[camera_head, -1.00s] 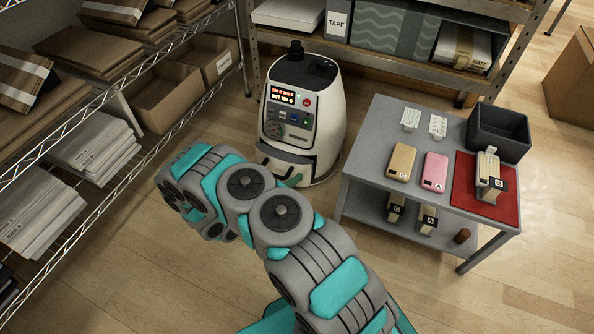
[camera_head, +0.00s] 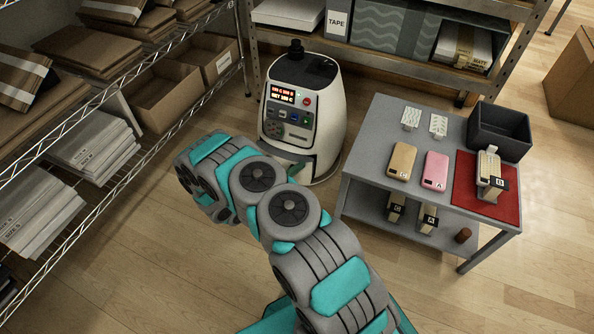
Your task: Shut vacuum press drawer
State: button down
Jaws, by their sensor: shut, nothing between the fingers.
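The white vacuum press (camera_head: 331,120) stands on the floor at the upper middle, with a dark top and a lit red display on its front panel. Its drawer (camera_head: 285,151) is low on the front, partly hidden by my arm, and looks pushed in or nearly so; I cannot tell whether it is flush.
A grey table (camera_head: 375,140) to the right holds phone cases, a red mat (camera_head: 465,190) and a dark bin (camera_head: 499,133). A wire rack (camera_head: 190,115) with boxes stands left, and a shelf (camera_head: 400,65) stands behind the press. Open floor lies in front.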

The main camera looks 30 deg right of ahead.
jog(key=shift+w+d, duration=0.5)
jog(key=shift+d, duration=0.1)
jog(key=shift+s, duration=0.15)
